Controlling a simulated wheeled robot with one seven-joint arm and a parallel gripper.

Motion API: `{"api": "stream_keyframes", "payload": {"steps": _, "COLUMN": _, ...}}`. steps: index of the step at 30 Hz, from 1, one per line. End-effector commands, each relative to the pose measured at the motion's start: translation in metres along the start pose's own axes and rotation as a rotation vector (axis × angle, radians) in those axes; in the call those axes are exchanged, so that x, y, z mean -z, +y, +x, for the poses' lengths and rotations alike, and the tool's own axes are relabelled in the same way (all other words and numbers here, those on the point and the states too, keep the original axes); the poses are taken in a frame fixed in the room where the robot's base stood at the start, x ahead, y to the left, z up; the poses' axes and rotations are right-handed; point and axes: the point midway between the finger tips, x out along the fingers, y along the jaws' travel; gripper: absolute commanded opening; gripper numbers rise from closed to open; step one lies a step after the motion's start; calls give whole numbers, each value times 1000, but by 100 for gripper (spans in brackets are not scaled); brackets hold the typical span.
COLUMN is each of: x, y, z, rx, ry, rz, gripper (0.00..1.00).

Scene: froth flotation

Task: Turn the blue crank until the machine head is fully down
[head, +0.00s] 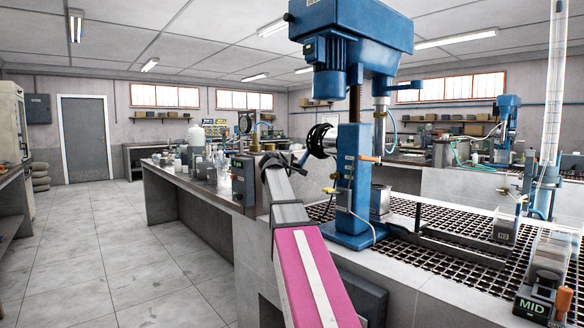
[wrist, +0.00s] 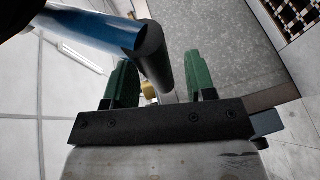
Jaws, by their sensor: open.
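The blue flotation machine stands on the bench, with its blue column (head: 352,185) upright and its machine head (head: 350,40) high above. In the wrist view, the blue crank shows as a blue bar (wrist: 90,30) ending in a black cylindrical grip (wrist: 153,55). My gripper (wrist: 162,82) is open, with its two green fingers apart. The black grip reaches into the space between the fingers, closer to the left one; I cannot tell whether it touches. In the head view, my arm reaches toward the machine's left side, and the crank is hard to make out there.
A dark grating (head: 450,250) covers the bench right of the machine. An orange-handled lever (head: 368,157) sticks out from the column. A grey control box (head: 244,180) stands left of my arm. Tiled floor (head: 110,250) is clear at left.

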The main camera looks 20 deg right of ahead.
Motion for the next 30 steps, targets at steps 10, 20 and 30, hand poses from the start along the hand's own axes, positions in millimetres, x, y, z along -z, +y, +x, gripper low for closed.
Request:
{"api": "stream_keyframes", "payload": {"steps": 10, "x": 0, "y": 0, "z": 6, "rx": 0, "ry": 0, "rz": 1, "gripper": 51}}
{"api": "stream_keyframes", "payload": {"steps": 20, "x": 0, "y": 0, "z": 6, "rx": 1, "ry": 0, "rz": 1, "gripper": 0}}
{"api": "stream_keyframes", "payload": {"steps": 30, "x": 4, "y": 8, "z": -3, "rx": 71, "ry": 1, "rz": 32, "gripper": 0}}
